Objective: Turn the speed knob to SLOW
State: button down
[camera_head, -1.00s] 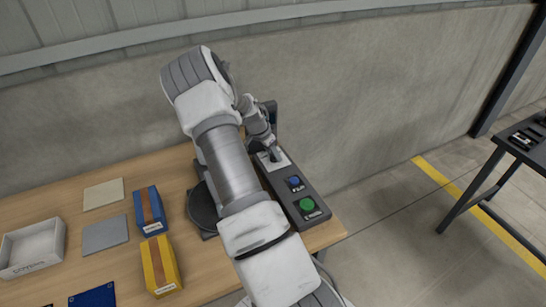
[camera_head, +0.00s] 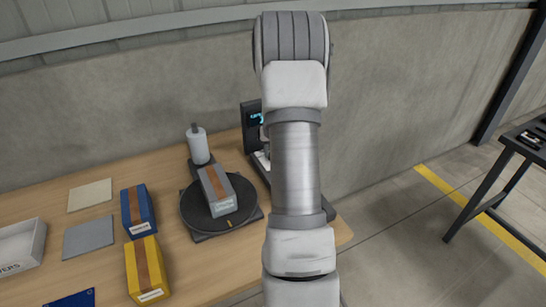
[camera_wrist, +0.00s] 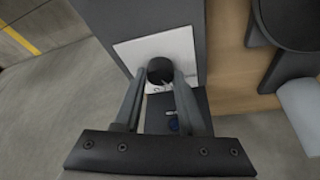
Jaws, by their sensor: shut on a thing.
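The black speed knob (camera_wrist: 160,70) stands on a white plate (camera_wrist: 128,52) on the dark control panel in the wrist view. My gripper (camera_wrist: 161,82) has one finger on each side of the knob and is shut on it. Any pointer mark on the knob and the plate's lettering are too small or covered to read, so the setting cannot be told. In the head view my arm hides the gripper, the knob and most of the panel; the upright display (camera_head: 252,124) at its far end shows.
A round black turntable (camera_head: 190,213) carrying a grey box (camera_head: 217,190) is left of the panel. A grey-white cylinder (camera_head: 198,148) stands behind it. Blue (camera_head: 137,210) and yellow (camera_head: 147,270) boxes lie further left.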

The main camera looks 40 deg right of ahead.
jog(key=shift+d+n+t+y+b, duration=0.15)
jog(key=shift+n+y, duration=0.25)
jog(key=shift+n, duration=0.65)
jog(key=shift+a+n+t+y+b, duration=0.15)
jog(key=shift+n+y, duration=0.25)
jog(key=shift+n, duration=0.65)
jog(key=shift+d, duration=0.1)
jog(key=shift+c, duration=2.4)
grip_release()
jog(key=p+v, duration=0.1)
jog(key=v, duration=1.6)
jog(key=shift+s+p, duration=0.2)
jog(key=shift+p, duration=0.2)
jog(key=shift+r, duration=0.1)
